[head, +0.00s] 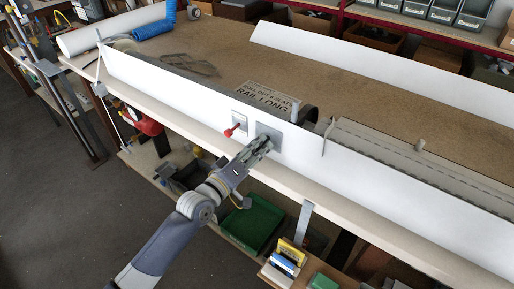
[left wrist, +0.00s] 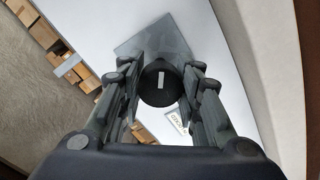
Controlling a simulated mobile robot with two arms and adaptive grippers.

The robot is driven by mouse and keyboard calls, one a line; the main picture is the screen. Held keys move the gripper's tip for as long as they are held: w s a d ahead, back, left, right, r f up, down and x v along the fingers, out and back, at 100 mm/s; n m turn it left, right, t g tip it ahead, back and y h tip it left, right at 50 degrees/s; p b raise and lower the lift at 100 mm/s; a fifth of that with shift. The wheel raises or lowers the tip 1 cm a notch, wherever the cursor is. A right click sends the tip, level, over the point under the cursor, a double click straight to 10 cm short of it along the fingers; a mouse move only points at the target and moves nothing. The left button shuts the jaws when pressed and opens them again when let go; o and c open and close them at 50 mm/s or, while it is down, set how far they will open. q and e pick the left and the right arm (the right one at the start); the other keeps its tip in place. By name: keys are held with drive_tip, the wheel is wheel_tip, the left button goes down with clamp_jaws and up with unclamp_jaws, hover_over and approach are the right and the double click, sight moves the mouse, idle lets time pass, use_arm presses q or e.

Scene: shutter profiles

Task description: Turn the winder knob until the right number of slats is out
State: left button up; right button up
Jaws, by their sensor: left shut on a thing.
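The winder knob (left wrist: 158,84) is dark and round with a pale mark on its face. It sits in front of a grey plate (left wrist: 160,45) on a white panel. The same grey plate (head: 269,131) shows in the head view. My left gripper (head: 264,144) reaches it from the front, its fingers on both sides of the knob and shut on it. In the head view the gripper hides the knob. Grey slats (head: 400,163) lie behind the panel at the right; I cannot count them. My right gripper is not in view.
A red lever (head: 231,131) sticks out left of the knob. A long white panel (head: 185,95) runs along the bench. A green crate (head: 252,222) stands below.

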use_arm(q)
drive_tip(key=m, duration=0.4)
drive_tip(key=shift+m, duration=0.3)
drive_tip(key=shift+m+p, duration=0.5)
drive_tip(key=shift+m, duration=1.5)
drive_tip(key=shift+f, duration=0.1)
drive_tip(key=o, duration=1.1)
drive_tip(key=shift+s, duration=0.1)
drive_tip(key=v, duration=1.2)
